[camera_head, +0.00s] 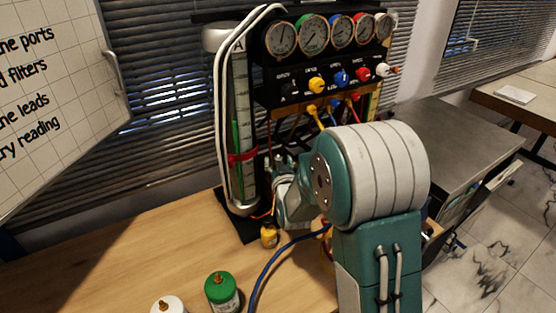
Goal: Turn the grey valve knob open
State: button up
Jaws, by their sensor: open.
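The gauge rig's black panel (335,78) carries a row of valve knobs. The leftmost knob (290,89) is dark, and I cannot tell whether it is the grey one. To its right are a yellow knob (317,85), a blue knob (341,78), a red knob (363,73) and a white knob (382,70). My gripper (280,162) is open, below the panel and just right of the clear column. It is apart from the knobs in the row. My arm hides the rig's lower right part.
A clear column (241,140) with a red band stands left of my gripper, with white hoses beside it. A small yellow bottle (269,236), green canister (222,290) and white canister (168,305) stand on the wooden table (120,270). A blue hose (272,264) curves nearby.

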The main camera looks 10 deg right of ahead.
jog(key=shift+w, duration=0.4)
grip_shut()
jog(key=shift+d+n+y, duration=0.1)
jog(key=shift+n+y, duration=0.2)
jog(key=shift+y, duration=0.2)
jog(key=shift+r+n+y, duration=0.1)
jog(key=shift+n+y, duration=1.1)
jog(key=shift+y, duration=0.7)
